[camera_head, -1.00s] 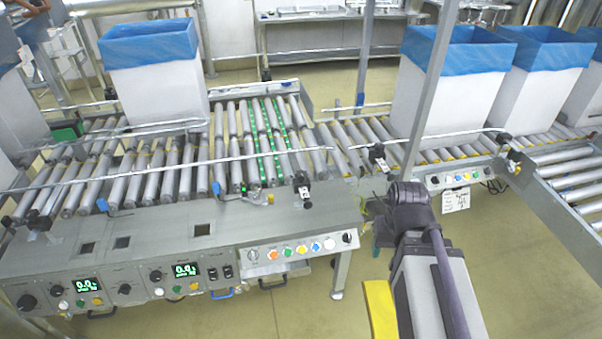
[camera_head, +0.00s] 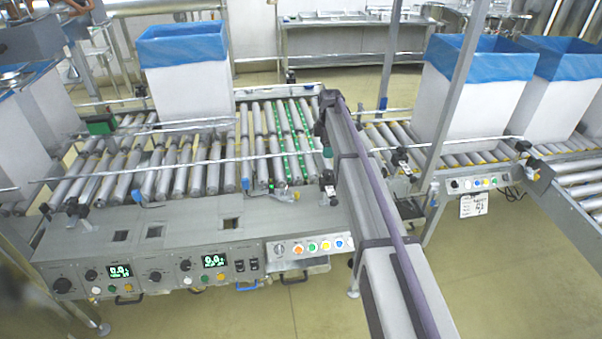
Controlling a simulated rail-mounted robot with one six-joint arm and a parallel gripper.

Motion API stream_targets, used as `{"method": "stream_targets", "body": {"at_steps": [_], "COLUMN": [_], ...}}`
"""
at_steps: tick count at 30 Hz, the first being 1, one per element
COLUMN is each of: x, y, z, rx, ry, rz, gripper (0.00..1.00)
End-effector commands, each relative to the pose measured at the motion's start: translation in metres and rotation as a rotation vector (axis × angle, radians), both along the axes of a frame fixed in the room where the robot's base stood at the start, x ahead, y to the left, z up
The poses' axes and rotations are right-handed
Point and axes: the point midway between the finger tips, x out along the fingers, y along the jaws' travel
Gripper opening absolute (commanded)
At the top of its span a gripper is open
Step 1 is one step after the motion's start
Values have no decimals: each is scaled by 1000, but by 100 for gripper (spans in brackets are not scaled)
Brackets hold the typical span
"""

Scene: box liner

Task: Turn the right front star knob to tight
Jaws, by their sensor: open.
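A small black knob-like clamp (camera_head: 327,178) sits at the right front end of the long guide rail, just left of my arm. It is too small to tell whether it is the right front star knob, or whether it is tight. A similar black clamp (camera_head: 71,207) is at the left front. My arm reaches up from the bottom right, and its upper end is above the roller bed, right of and beyond the right clamp.
The guide rail (camera_head: 190,163) crosses the roller bed. A control panel (camera_head: 309,247) with coloured buttons faces front. A white box with a blue liner (camera_head: 186,90) stands on the rollers behind. A grey upright post (camera_head: 455,120) and more lined boxes (camera_head: 470,95) stand right of my arm.

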Motion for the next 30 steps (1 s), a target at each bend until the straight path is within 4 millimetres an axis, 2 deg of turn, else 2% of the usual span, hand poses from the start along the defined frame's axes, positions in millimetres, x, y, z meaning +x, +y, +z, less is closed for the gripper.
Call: {"method": "stream_targets", "body": {"at_steps": [3, 8, 11, 22, 25, 30], "x": [-4, -4, -4, -5, -5, -5], "y": [-1, 0, 0, -1, -1, -1], "z": [0, -6, -19, -101, -110, -109], "rx": [0, 0, 0, 0, 0, 0], "ry": [0, 0, 0, 0, 0, 0], "rz": [92, 97, 96, 94, 94, 93], "gripper": [73, 73, 73, 73, 73, 73]}}
